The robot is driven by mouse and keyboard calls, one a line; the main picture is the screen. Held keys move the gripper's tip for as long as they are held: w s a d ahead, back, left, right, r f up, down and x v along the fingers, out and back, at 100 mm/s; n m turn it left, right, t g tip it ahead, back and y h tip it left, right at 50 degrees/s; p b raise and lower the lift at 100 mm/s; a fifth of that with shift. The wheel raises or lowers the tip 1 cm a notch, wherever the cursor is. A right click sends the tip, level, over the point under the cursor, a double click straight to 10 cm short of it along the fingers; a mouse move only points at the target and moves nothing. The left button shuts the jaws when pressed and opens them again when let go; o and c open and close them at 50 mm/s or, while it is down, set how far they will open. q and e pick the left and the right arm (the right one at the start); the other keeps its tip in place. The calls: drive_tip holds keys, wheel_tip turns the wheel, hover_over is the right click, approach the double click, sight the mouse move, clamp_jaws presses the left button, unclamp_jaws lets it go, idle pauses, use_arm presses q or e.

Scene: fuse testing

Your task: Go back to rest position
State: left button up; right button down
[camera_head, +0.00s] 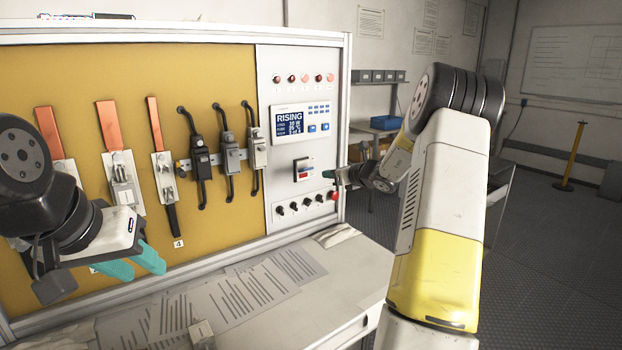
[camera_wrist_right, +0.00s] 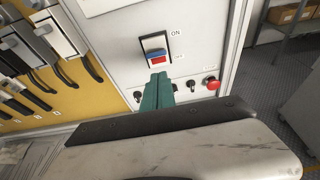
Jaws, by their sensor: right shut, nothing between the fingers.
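My right gripper (camera_head: 329,174) is in front of the white control panel (camera_head: 262,85), near the power switch and the knobs. In the right wrist view its teal fingers (camera_wrist_right: 160,78) are together and empty, with their tips just below the rocker switch (camera_wrist_right: 155,50) marked ON. I cannot tell whether the tips touch the panel. My left gripper (camera_head: 140,262) is in front of the lower left of the yellow board (camera_head: 225,215), above the desk. Its two teal fingers are apart with nothing visible between them.
Orange-handled and black-handled fuse switches (camera_head: 200,160) line the board. The panel display (camera_head: 290,122) reads RISING. A red button (camera_head: 334,195) sits by several black knobs. Printed papers (camera_head: 235,297) lie on the desk (camera_head: 345,265). Open floor (camera_head: 560,235) lies to the right.

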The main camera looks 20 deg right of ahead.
drive_tip(key=s+a+r+n+g+y, duration=0.1)
drive_tip(key=s+a+r+n+g, duration=0.3)
drive_tip(key=s+a+n, duration=0.6)
drive_tip(key=s+a+r+n+g+y, duration=0.2)
drive_tip(key=s+a+r+n, duration=0.4)
drive_tip(key=s+a+n, duration=0.4)
drive_tip(key=s+d+f+n+h, duration=0.2)
drive_tip(key=s+n, duration=0.4)
drive_tip(key=s, duration=0.6)
drive_tip(key=s+d+f+n+g+h, duration=0.1)
drive_tip(key=s+n, duration=0.5)
drive_tip(key=s, duration=0.6)
drive_tip(key=d+f+h, duration=0.1)
drive_tip(key=h, duration=0.1)
drive_tip(key=shift+s+n+g+h, duration=0.25)
drive_tip(key=shift+n+g+h, duration=0.05)
drive_tip(key=shift+h, duration=0.1)
